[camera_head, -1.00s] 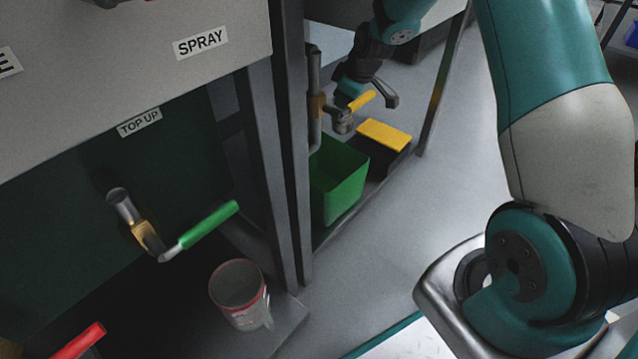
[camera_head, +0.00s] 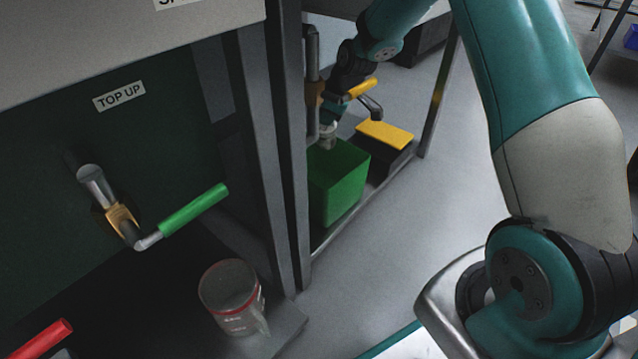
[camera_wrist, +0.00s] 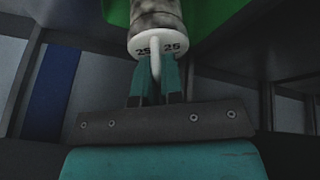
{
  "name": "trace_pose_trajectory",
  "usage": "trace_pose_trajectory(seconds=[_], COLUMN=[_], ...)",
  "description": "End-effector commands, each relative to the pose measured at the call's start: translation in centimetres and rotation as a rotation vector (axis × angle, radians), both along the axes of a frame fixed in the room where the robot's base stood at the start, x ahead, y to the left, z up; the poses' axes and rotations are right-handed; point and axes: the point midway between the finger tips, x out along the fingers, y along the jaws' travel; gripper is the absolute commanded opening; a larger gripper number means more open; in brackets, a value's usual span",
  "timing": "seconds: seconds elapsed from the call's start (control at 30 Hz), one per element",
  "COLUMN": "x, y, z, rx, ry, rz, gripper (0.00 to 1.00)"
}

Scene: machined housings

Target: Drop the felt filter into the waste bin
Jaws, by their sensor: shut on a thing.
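The felt filter (camera_wrist: 156,14) is a mottled grey-white cylinder with a white end cap marked 25. My gripper (camera_wrist: 157,74) is shut on a thin tab on that cap. In the head view the filter shows small and pale (camera_head: 327,135) below my wrist, at the upper left edge of a green open-topped bin (camera_head: 335,190). The green bin also shows behind the filter at the top of the wrist view (camera_wrist: 215,14). Whether the filter's far end is inside the bin or just above it I cannot tell. My fingertips are hard to make out in the head view.
A dark box with a yellow top (camera_head: 385,134) stands right of the bin. A yellow-handled valve (camera_head: 361,88) and pipe stand close to my wrist. Frame posts (camera_head: 290,150) rise left of the bin. A clear jug (camera_head: 232,297) and green-handled tap (camera_head: 193,210) are nearer.

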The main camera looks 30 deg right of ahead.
Motion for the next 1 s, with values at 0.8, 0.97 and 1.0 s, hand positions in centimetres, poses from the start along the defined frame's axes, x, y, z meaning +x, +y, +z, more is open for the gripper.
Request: trace_pose_trajectory(seconds=[0.8,0.97,1.0], x=[-0.7,-1.9,-2.1], y=[-0.4,-0.8,-0.9], z=[2.4,5.0,5.5], rx=[-0.001,0.000,-0.001], ry=[-0.001,-0.001,-0.001], rz=[-0.002,-0.001,-0.002], gripper=[0.38,0.38,0.38])
